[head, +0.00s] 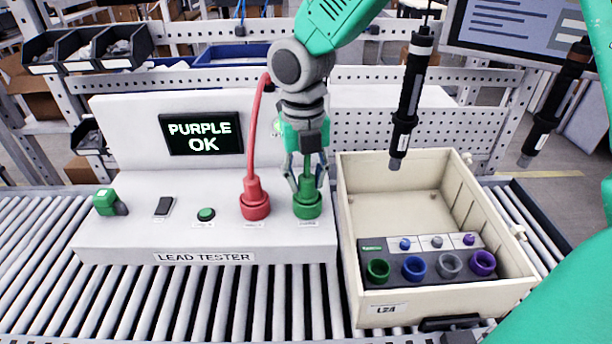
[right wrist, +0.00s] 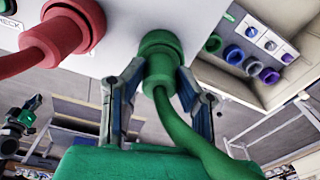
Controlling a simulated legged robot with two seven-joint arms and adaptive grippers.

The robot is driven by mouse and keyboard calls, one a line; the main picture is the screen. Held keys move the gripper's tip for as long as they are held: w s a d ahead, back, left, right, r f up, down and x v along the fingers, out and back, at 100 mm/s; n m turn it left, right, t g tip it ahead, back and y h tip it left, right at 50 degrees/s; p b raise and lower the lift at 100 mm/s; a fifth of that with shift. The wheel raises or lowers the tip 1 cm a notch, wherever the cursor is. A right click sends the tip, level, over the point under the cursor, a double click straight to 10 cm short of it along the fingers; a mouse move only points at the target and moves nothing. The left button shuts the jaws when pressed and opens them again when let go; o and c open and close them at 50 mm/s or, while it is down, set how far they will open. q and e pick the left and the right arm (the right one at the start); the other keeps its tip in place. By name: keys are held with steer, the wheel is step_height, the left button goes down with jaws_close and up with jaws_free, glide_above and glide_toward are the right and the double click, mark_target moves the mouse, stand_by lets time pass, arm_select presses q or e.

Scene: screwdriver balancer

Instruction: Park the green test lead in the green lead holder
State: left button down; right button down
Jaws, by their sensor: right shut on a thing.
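The green test lead's plug (head: 308,183) stands upright at the green lead holder (head: 307,207) on the front right of the lead tester (head: 205,229). My right gripper (head: 307,178) comes down from above and is shut on the green plug. In the right wrist view the fingers sit on both sides of the green plug (right wrist: 160,72), which meets the green collar (right wrist: 160,42); its green cable (right wrist: 195,140) bends away past the gripper. I cannot tell how deep the plug sits.
A red lead (head: 254,186) stands in its red holder just left of the green one. The tester's screen (head: 202,134) reads PURPLE OK. A cream bin (head: 392,203) with coloured sockets stands close on the right.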

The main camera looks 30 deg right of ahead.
steer(key=c, duration=1.3)
jaws_free()
steer(key=shift+w, duration=0.1)
steer(key=shift+o, duration=0.8)
steer(key=shift+a, duration=0.15)
steer(key=shift+r, duration=0.3)
step_height(320, 180, up, 11)
steer(key=shift+w, duration=0.4)
steer(key=shift+r, duration=0.1)
